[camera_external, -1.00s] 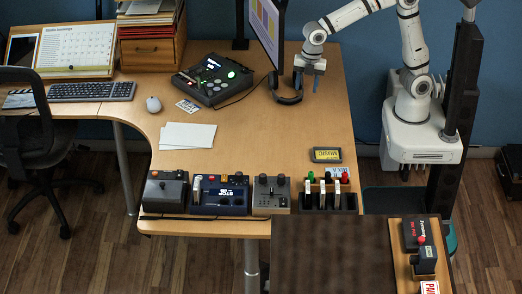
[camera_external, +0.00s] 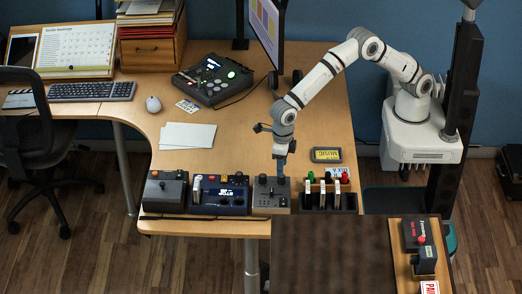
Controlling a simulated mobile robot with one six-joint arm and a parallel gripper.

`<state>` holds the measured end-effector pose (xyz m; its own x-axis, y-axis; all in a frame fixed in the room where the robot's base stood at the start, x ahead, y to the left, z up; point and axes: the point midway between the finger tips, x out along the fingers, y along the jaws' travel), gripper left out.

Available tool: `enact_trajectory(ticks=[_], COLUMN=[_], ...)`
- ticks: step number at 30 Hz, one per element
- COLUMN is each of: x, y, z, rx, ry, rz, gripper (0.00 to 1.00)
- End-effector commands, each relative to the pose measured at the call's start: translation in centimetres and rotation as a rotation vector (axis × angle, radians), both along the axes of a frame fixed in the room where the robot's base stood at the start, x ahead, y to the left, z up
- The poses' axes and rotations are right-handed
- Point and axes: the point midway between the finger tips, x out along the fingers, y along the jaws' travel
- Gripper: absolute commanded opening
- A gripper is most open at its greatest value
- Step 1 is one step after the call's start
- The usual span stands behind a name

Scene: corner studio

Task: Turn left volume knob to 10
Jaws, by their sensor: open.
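My gripper (camera_external: 281,172) is open and points down at the desk's front edge. Its tips are at the back right of a small grey box (camera_external: 270,201) that has two dark knobs on top. The left knob (camera_external: 262,180) shows to the left of my fingertips. The right knob is partly covered by the fingertips, and I cannot tell whether they touch it. Scale marks and the knobs' settings are too small to read.
A dark blue unit with a display (camera_external: 219,198) and a grey joystick box (camera_external: 165,191) stand to the left. The mid-desk is mostly clear.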

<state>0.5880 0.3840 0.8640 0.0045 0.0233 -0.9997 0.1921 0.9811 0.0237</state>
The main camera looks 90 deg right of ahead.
Motion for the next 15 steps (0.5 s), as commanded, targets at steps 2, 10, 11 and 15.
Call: enact_trajectory(ticks=[2,10,11,15], x=[-0.1,0.0,0.0,0.0], y=[0.0,0.0,0.1,0.1], z=[-1.4,-4.0,-4.1,-4.2], rx=[-0.002,-0.001,-0.001,0.000], ry=[0.004,0.001,0.001,0.000], rz=[-0.001,-0.002,-0.002,-0.002], gripper=[0.46,0.46,0.46,0.46])
